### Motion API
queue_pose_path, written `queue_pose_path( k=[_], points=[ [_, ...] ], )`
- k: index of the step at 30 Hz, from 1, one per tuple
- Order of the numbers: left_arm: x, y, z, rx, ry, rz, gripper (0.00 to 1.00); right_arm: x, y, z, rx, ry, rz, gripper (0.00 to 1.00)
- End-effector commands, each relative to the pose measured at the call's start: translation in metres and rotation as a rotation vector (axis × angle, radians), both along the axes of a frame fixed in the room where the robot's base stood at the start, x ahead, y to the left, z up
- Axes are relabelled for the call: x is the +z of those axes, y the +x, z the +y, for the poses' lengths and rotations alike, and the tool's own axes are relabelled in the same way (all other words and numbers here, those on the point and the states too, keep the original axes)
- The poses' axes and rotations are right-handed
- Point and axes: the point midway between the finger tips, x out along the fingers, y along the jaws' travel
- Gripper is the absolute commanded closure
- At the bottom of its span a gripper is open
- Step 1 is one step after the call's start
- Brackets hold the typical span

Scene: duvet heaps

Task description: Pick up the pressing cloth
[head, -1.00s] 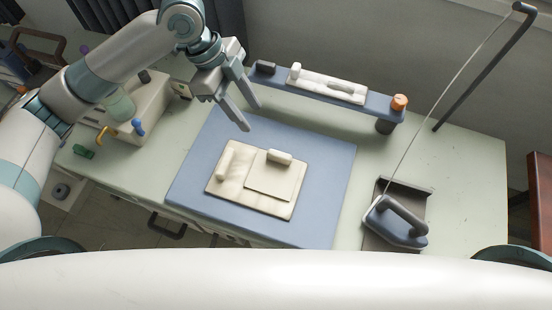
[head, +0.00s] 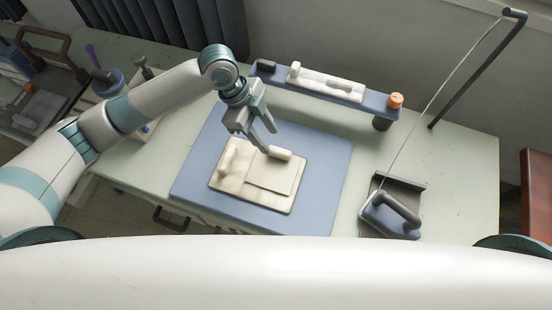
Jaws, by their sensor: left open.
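A cream flat piece, which looks like the pressing cloth (head: 272,178), lies on the blue pad (head: 325,165) in the middle of the table. It shows a smaller square layer on a larger one. A short raised cream roll (head: 280,152) sits at its far edge, and another (head: 231,156) is at its left. I cannot tell whether the larger layer is cloth or board. My left gripper (head: 268,139) is open and empty, just above the far edge, its fingertips close to the far roll. Whether they touch it I cannot tell. My right gripper is out of view.
A blue shelf (head: 376,101) behind the pad holds a pale tray and an orange-topped item (head: 396,100). An iron (head: 391,215) rests on a dark stand at the right, its cord running to a slanted pole (head: 480,68).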

Motion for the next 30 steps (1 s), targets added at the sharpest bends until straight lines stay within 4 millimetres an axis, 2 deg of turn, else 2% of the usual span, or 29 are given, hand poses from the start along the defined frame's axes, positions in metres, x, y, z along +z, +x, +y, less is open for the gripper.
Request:
queue_pose_path(
  k=[6,20,27,30],
  points=[
    [-0.015,-0.002,-0.006,0.0,0.0,0.0,0.59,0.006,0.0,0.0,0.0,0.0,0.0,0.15],
    [-0.019,-0.003,-0.009,0.0,0.001,0.002,0.59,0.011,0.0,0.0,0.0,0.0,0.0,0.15],
    [-0.041,-0.005,-0.022,0.0,0.001,0.003,0.59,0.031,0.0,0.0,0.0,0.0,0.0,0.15],
    [-0.053,-0.006,-0.026,0.0,0.001,0.002,0.59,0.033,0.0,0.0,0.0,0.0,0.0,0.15]
  ],
)
